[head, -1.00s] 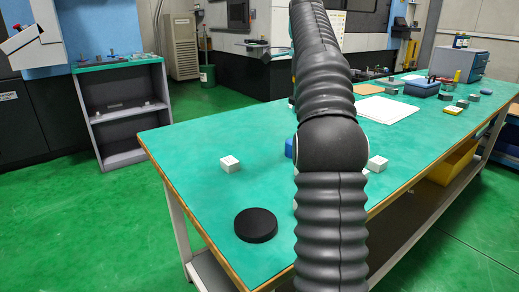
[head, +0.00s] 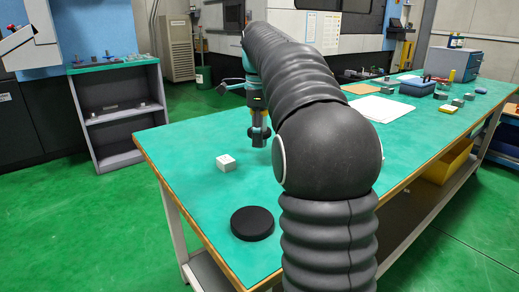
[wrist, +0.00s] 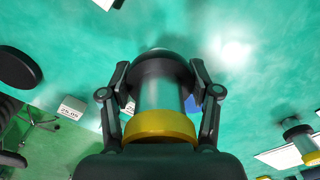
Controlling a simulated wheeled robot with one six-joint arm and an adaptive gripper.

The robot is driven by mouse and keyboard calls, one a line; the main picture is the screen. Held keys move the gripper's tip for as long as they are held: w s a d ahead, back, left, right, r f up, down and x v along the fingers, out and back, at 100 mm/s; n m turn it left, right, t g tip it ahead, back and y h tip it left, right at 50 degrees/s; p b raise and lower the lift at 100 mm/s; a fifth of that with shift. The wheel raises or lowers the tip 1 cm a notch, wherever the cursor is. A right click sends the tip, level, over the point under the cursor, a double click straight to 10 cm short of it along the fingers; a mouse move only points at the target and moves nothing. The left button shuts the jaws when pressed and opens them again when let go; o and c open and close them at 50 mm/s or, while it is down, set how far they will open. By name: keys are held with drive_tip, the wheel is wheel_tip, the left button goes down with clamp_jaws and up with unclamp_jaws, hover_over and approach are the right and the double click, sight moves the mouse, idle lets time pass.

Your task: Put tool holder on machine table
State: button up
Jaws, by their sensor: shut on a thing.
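My gripper (wrist: 160,80) is shut on the tool holder (wrist: 165,97). The holder has a yellow ring, a grey cylinder and a broad dark band. In the head view my gripper (head: 257,102) is left of my arm, with the holder (head: 259,134) hanging upright below it. The holder appears just above the green-topped bench (head: 185,150), behind the white block; I cannot tell the exact gap. Which surface is the machine table is not clear; a large machine (head: 300,60) stands behind the bench.
A black disc (head: 252,223) and a white block (head: 226,163) lie on the bench's near left part. A blue thing (wrist: 191,104) shows behind the holder. Another yellow-ringed piece (wrist: 301,145) stands at right. A grey shelf unit (head: 118,112) stands left across green floor.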

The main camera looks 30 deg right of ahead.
drive_tip(key=shift+f+b, duration=0.4)
drive_tip(key=shift+f, duration=1.55)
drive_tip(key=shift+f, duration=0.15)
drive_tip(key=o, duration=1.5)
drive_tip(key=shift+f, duration=0.1)
drive_tip(key=shift+o, duration=0.2)
